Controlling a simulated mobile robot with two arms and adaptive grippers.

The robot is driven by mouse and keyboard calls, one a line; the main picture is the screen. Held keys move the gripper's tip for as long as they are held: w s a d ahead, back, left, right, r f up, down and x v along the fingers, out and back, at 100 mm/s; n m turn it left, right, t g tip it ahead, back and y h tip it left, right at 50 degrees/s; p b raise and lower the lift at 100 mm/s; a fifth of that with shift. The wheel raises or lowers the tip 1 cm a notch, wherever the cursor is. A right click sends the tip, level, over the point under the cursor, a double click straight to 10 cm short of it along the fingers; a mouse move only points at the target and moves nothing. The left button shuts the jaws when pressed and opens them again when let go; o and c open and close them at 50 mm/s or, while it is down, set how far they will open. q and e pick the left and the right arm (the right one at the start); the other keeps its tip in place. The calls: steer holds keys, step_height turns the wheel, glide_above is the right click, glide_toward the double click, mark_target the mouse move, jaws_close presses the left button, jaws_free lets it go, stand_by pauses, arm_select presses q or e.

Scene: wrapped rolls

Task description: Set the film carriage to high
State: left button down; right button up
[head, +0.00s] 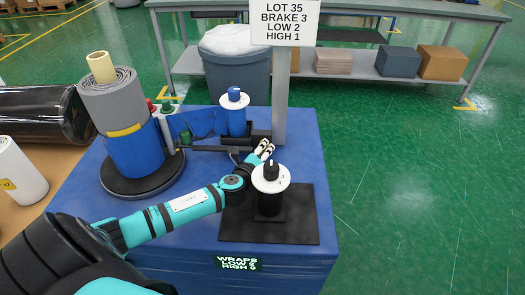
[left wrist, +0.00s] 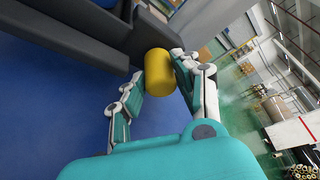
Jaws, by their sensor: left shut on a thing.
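The film carriage (head: 257,135) is a dark block low on the grey upright post (head: 281,100), beside a blue roll with a white disc on top (head: 235,115). My left gripper (head: 264,150) reaches to the carriage's front. In the left wrist view, its fingers (left wrist: 160,78) are shut on a yellow cylindrical handle (left wrist: 158,68) next to the dark carriage arm (left wrist: 90,35). A sign (head: 284,22) reads LOT 35, BRAKE 3, LOW 2, HIGH 1. The front display (head: 238,263) shows WRAPS with LOW and HIGH counts; HIGH looks like 0. My right gripper is not in view.
A black knob with a white numbered dial (head: 271,179) stands on a black plate close to my left wrist. A grey-wrapped blue roll (head: 130,135) stands on a dark turntable at left. A bin (head: 235,60) and bench are behind. The green floor at right is clear.

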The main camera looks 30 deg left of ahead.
arm_select(q)
step_height(320, 180, up, 12)
steer(key=p, duration=1.1)
steer(key=shift+w+a, duration=0.15)
steer(key=shift+f, duration=0.1)
steer(key=c, duration=1.1)
jaws_free()
steer(key=shift+o, duration=0.6)
steer(key=shift+f, duration=0.1)
steer(key=shift+s, duration=0.2)
